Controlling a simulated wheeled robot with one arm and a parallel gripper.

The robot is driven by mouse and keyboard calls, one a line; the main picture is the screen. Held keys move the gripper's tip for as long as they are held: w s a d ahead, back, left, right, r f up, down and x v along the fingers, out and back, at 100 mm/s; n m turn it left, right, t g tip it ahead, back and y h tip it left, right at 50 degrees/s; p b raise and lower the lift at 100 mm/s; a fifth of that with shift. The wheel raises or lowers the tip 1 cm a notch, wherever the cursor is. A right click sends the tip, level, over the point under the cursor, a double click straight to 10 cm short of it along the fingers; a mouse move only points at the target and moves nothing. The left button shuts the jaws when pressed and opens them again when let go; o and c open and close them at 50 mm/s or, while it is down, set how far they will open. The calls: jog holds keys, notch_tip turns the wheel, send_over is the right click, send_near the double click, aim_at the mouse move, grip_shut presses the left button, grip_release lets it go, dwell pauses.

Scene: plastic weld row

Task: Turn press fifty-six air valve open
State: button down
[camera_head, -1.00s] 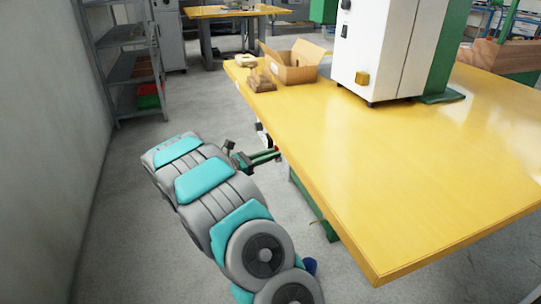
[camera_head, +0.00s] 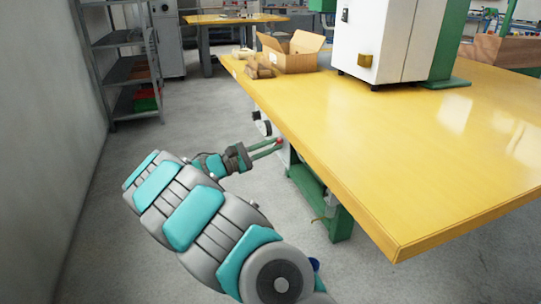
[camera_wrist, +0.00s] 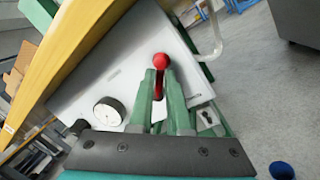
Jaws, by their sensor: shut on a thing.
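The air valve shows in the wrist view as a red lever with a round red knob (camera_wrist: 161,61), on a pale grey panel (camera_wrist: 100,75) under the table edge. My gripper (camera_wrist: 161,84) has its two green fingers closed on either side of the red lever, just below the knob. In the head view my gripper (camera_head: 277,146) reaches under the left edge of the yellow table, and a bit of the red knob (camera_head: 280,141) shows at the fingertips. The valve's body is hidden behind the fingers.
A round white gauge (camera_wrist: 109,111) sits on the panel left of the lever. The yellow tabletop (camera_head: 330,120) overhangs close above my gripper. A green table leg (camera_head: 340,222) stands near it. A cardboard box (camera_head: 292,52) and white press (camera_head: 385,38) stand on top. Floor to the left is clear.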

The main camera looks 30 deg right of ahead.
jog(key=m+b, duration=0.2)
jog(key=f+m+g+b, duration=0.1)
jog(key=m+b, duration=0.1)
jog(key=f+m+b, duration=0.1)
jog(key=m+b, duration=0.1)
jog(key=shift+s+m+g, duration=0.3)
jog(key=shift+s+g, duration=0.05)
jog(key=shift+g, duration=0.05)
jog(key=shift+a+f+m+g+b, duration=0.1)
jog(key=shift+m+g+b, duration=0.15)
jog(key=shift+m+b, duration=0.4)
jog(key=shift+d+f+m+g+b, duration=0.1)
jog(key=shift+m+g+b, duration=0.15)
jog(key=shift+m, duration=0.7)
jog(key=shift+a+f+m+g+b, duration=0.1)
jog(key=shift+m+g+b, duration=0.1)
jog(key=shift+m+b, duration=0.45)
jog(key=shift+m, duration=0.25)
jog(key=c, duration=0.9)
grip_release()
jog(key=shift+o, duration=0.2)
jog(key=shift+a, duration=0.1)
jog(key=p+v, duration=0.1)
jog(key=v, duration=0.6)
jog(key=shift+a, duration=0.3)
jog(key=shift+f, duration=0.1)
